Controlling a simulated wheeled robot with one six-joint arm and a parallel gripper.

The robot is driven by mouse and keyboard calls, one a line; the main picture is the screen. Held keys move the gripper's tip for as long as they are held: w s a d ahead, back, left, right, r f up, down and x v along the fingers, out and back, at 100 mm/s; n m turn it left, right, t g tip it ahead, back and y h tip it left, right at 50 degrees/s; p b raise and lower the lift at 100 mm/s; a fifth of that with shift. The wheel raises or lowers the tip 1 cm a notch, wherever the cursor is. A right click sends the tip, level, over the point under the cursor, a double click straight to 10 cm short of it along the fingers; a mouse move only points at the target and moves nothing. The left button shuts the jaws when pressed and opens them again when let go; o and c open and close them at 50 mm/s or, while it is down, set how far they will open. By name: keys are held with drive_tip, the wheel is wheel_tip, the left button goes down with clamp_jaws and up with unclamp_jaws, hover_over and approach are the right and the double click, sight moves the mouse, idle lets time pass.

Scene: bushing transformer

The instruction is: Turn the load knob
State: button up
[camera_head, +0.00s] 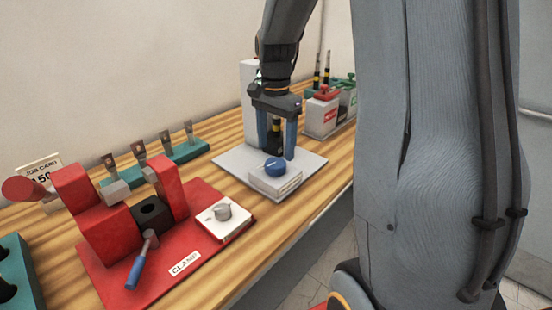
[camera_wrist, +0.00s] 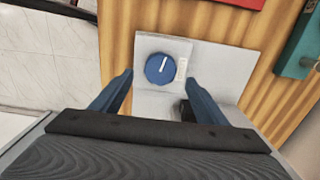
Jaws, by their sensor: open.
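The load knob (camera_head: 275,164) is a round blue knob on top of a small white box (camera_head: 276,180), which stands on a light grey base plate (camera_head: 233,163). In the wrist view the knob (camera_wrist: 160,68) shows a white pointer line and lies beyond my fingertips, centred between them. My gripper (camera_head: 277,148) is open, with blue fingers pointing down, above and slightly behind the knob. In the wrist view my gripper (camera_wrist: 160,84) has one finger to each side of the box. The fingers do not appear to touch the knob.
A red clamp fixture (camera_head: 100,225) with a blue-handled lever and a grey knob (camera_head: 222,211) stands to the left. A teal rack (camera_head: 160,160) with several upright pieces is behind it. The table's front edge runs close by.

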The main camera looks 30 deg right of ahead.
sight(276, 163)
drive_tip(key=shift+f+p, duration=0.5)
drive_tip(key=shift+f, duration=2.2)
drive_tip(key=c, duration=1.1)
drive_tip(key=shift+o, duration=0.2)
